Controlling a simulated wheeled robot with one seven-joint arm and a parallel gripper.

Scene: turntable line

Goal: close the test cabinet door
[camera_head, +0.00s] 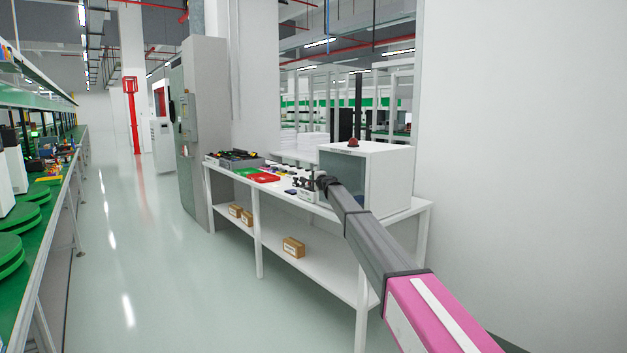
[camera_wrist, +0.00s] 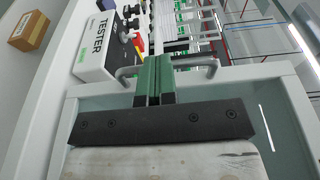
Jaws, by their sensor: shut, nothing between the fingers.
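The test cabinet (camera_head: 386,177) is a white box at the right end of the white workbench. Its door (camera_head: 343,172) is a glass panel in a white frame on the front side. The door looks in or near the plane of the front, but I cannot tell whether it is flush. My arm hides its lower part. In the wrist view, the glass door (camera_wrist: 262,112) fills the lower part, with a grey bar handle (camera_wrist: 205,63) on its frame. My gripper (camera_wrist: 155,62) has its green fingers together, crossing the handle's middle; contact is unclear. In the head view, my gripper (camera_head: 323,182) is at the door's left edge.
A white tester box (camera_wrist: 93,50) with black knobs stands beside the cabinet. A reddish dome (camera_head: 353,143) sits on the cabinet. Red and green trays (camera_head: 264,178) lie farther along the bench. Cartons (camera_head: 293,247) stand on the lower shelf. The aisle floor at left is clear.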

